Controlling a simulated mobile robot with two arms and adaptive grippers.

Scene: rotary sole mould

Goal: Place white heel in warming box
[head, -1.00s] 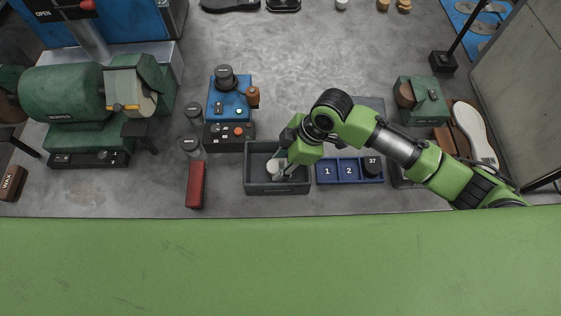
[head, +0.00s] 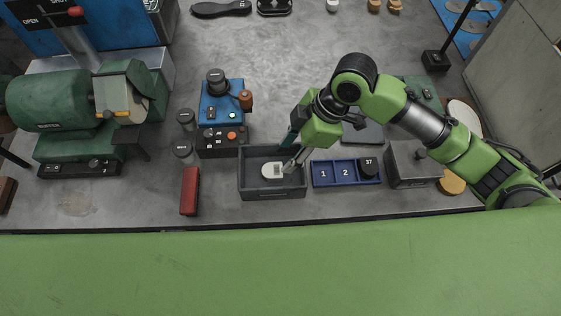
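The white heel (head: 273,171) lies inside a dark grey open box (head: 271,195) on the bench, with a small dark label patch on its top. I cannot tell from any marking whether this is the warming box. My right gripper (head: 296,160) points down over the right part of that box, its lower end close to the heel's right side. The fingers are small and partly overlapped, so their opening is unclear. My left gripper is out of view.
Just right of the dark box stand a blue tray (head: 333,184) with numbered compartments and a grey metal box (head: 408,180) with a knob. A blue control unit (head: 221,122) stands behind left, and a red block (head: 189,191) lies left.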

